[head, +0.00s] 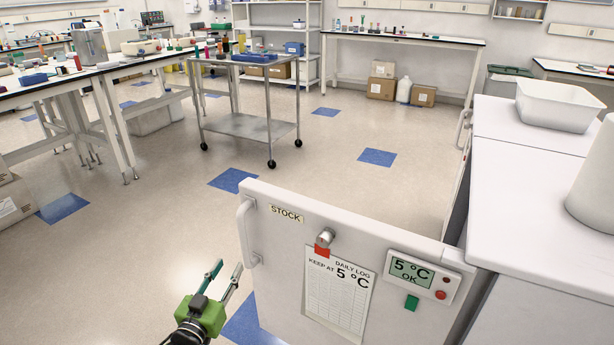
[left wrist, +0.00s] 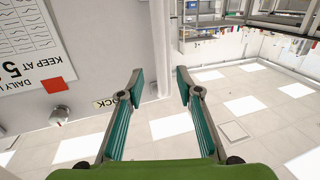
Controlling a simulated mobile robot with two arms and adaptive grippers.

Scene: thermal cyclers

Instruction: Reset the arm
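My left gripper (head: 228,268) is in the lower middle of the head view, with its green body and two teal-padded fingers pointing up. Its fingers are spread apart and hold nothing, as the left wrist view also shows (left wrist: 160,76). Just right of the fingertips is the white handle (head: 244,230) on the free edge of a white door (head: 290,260) labelled STOCK. I cannot tell whether a finger touches the handle. The door stands swung out from the white unit at the right. My right gripper is in neither view.
The door carries a log sheet (head: 340,296) and a 5 °C display (head: 411,270). A white tub (head: 558,105) stands on the white counter (head: 510,190). A metal cart (head: 245,127) and lab benches are farther back. Open floor lies left of the door.

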